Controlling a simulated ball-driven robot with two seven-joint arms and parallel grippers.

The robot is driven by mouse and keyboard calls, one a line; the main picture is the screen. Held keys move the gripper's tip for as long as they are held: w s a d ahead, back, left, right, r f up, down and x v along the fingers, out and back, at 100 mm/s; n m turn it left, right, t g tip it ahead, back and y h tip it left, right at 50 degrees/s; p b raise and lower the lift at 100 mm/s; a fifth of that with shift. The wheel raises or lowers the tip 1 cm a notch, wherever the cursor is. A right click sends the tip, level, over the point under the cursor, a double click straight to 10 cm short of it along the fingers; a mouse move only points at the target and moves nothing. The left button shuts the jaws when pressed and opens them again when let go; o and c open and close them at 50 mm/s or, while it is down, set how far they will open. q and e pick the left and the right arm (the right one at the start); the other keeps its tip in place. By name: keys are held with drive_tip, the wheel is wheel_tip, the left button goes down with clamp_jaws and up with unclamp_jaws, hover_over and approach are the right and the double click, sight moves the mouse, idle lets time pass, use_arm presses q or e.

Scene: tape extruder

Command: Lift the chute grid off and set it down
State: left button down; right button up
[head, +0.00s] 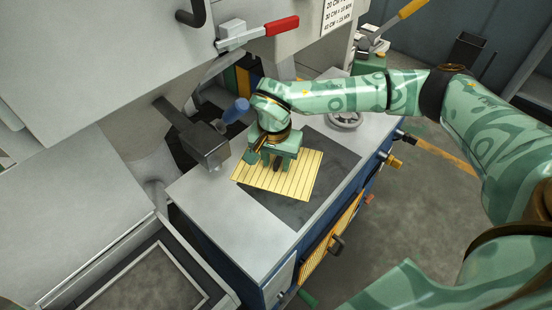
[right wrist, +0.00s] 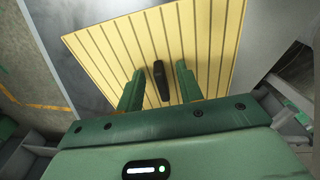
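The chute grid (head: 300,180) is a pale yellow slatted panel lying on the grey machine top, partly over a dark square area. It also fills much of the right wrist view (right wrist: 205,45). A black handle (right wrist: 161,80) stands on the grid. My right gripper (head: 277,160) is just above the grid, pointing down. In the right wrist view its two green fingers (right wrist: 160,87) are apart, one on each side of the handle, with a visible gap on both sides. Whether the fingertips touch the grid is unclear. My left gripper is not in view.
The dark area (head: 334,158) right of the grid is bare, and the grey top (head: 235,215) in front is clear. A metal block with a blue-handled lever (head: 235,111) stands close left. A handwheel (head: 345,120) is behind right. A red-handled lever (head: 281,27) is above.

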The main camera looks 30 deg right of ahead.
drive_tip(key=r+p, duration=0.1)
drive_tip(key=r, duration=0.2)
drive_tip(key=r+p, duration=0.1)
drive_tip(key=r, duration=0.3)
drive_tip(key=shift+s+a+r+p, duration=0.2)
drive_tip(key=shift+r+p, duration=0.05)
drive_tip(key=shift+p, duration=0.05)
idle(0.3)
